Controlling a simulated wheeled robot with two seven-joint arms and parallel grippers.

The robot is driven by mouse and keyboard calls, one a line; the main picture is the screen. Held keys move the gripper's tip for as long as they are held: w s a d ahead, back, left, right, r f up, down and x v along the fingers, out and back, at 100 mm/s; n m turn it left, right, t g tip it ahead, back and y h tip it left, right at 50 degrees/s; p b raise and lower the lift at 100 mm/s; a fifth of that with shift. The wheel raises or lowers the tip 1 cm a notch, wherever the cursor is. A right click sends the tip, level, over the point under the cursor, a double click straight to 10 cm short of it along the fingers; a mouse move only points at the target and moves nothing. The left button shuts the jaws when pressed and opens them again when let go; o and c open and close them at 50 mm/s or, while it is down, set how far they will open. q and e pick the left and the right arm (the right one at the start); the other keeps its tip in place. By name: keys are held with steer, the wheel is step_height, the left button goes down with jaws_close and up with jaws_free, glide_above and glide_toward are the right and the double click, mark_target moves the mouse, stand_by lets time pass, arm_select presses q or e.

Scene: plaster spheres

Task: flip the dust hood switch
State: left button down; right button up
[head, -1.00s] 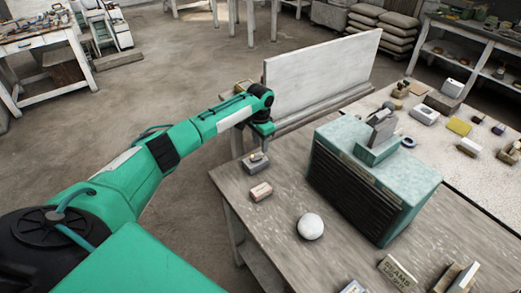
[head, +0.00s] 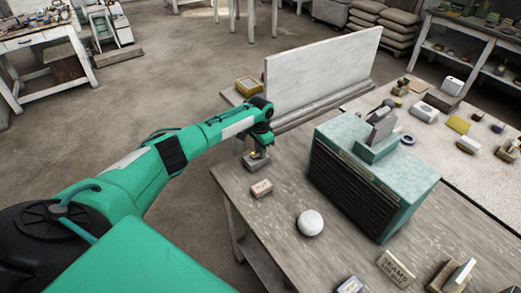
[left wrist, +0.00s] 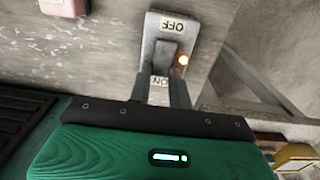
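The dust hood switch (left wrist: 171,40) is a grey box on the bench, with an upside-down OFF label at its far end and an ON label at the end near my gripper. An orange lamp (left wrist: 183,60) glows on its side. In the head view the switch (head: 257,164) sits near the bench's left corner, partly hidden by my left gripper (head: 259,150). In the left wrist view my left gripper (left wrist: 160,92) has its fingers apart, either side of the ON label. Whether they touch the box or lever I cannot tell. My right gripper is not in view.
A pink-white block (head: 262,188) and a white sphere (head: 310,223) lie near the switch. A teal vented box (head: 370,180) stands to the right. An upright pale panel (head: 320,75) stands behind. Bare bench lies between the switch and the teal box.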

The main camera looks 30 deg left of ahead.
arm_select(q)
steer(key=shift+s+p, duration=0.15)
steer(key=shift+p, duration=0.15)
steer(key=shift+s+r+t+h+p, duration=0.15)
steer(key=shift+t+h+p, duration=0.15)
steer(key=shift+t+p, duration=0.35)
steer(key=shift+s+a+t+h, duration=0.15)
steer(key=shift+t+h, duration=0.15)
steer(key=shift+t, duration=0.35)
steer(key=shift+s+t+h, duration=0.1)
steer(key=shift+t+h, duration=0.2)
steer(key=shift+t, duration=0.5)
steer(key=shift+r, duration=0.1)
steer(key=c, duration=1.3)
jaws_free()
